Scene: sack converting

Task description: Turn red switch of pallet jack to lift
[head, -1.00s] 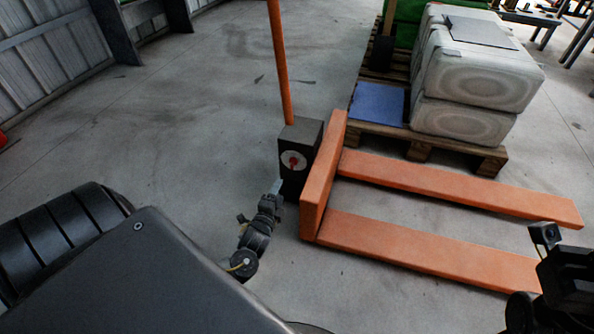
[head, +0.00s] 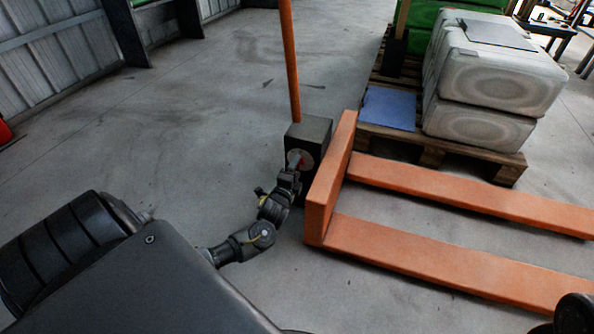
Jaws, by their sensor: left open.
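The orange pallet jack has a dark box (head: 314,131) at its base, with an upright orange handle (head: 290,60) and two orange forks (head: 450,262). A red switch (head: 306,160) on a round plate sits on the box's front face. My left gripper (head: 295,160) is open at that plate and covers part of the switch. I cannot tell whether its fingers touch the switch. My right gripper is out of view; only a dark piece of my right arm shows at the bottom right corner.
A wooden pallet (head: 440,146) behind the forks carries stacked pale sacks (head: 495,75) and a blue sheet (head: 390,107). A corrugated wall (head: 50,60) stands at the left. The concrete floor (head: 190,130) left of the jack is clear.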

